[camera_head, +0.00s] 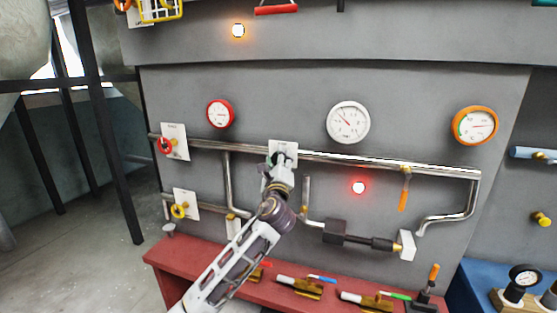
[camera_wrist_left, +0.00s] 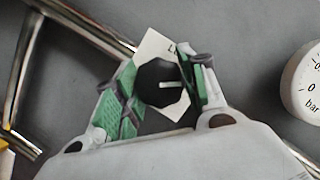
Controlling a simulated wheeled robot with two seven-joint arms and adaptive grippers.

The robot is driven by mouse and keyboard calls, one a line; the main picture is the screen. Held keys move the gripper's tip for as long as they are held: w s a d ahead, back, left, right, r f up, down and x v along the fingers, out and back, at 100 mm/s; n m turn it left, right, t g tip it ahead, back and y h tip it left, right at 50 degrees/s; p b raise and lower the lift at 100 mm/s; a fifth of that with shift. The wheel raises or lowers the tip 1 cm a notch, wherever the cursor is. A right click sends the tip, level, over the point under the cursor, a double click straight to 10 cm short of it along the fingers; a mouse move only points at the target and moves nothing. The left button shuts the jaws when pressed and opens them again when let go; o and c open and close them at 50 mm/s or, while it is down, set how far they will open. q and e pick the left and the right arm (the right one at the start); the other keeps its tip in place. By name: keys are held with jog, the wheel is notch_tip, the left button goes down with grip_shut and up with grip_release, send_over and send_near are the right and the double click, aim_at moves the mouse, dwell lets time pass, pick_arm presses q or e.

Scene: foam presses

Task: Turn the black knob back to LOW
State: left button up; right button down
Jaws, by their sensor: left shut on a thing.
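The black knob (camera_wrist_left: 160,88) sits on a white label plate (camera_wrist_left: 153,43) on the grey panel. The knob has a pale pointer line that lies roughly level in the left wrist view. My left gripper (camera_wrist_left: 158,75) has its green-padded fingers on either side of the knob and is shut on it. In the head view, my left gripper (camera_head: 278,165) reaches up to the plate (camera_head: 284,147) and largely covers the knob. The plate's lettering is mostly hidden; only an "L" shows at its top in the wrist view. My right gripper is not in view.
A metal pipe (camera_head: 380,163) runs along the panel beside the plate. A red valve (camera_head: 166,145) and a yellow valve (camera_head: 180,210) are to the left. A white gauge (camera_head: 348,122) is to the right. A red bench (camera_head: 165,262) with several tools stands below.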

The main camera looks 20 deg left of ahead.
pick_arm(q)
jog(key=n+g+p, duration=0.1)
jog(key=n, duration=0.2)
jog(key=shift+r+n+y, duration=0.1)
jog(key=shift+n+y, duration=0.2)
jog(key=shift+y, duration=0.1)
jog(key=n+g+p, duration=0.1)
jog(key=n, duration=0.1)
jog(key=shift+n, duration=0.4)
jog(key=n+g+p, duration=0.1)
jog(key=n+p, duration=0.1)
jog(key=n, duration=0.1)
jog(key=shift+g, duration=0.3)
jog(key=shift+n+p, duration=0.7)
jog(key=shift+n, duration=0.2)
jog(key=shift+g, duration=0.3)
jog(key=o, duration=1)
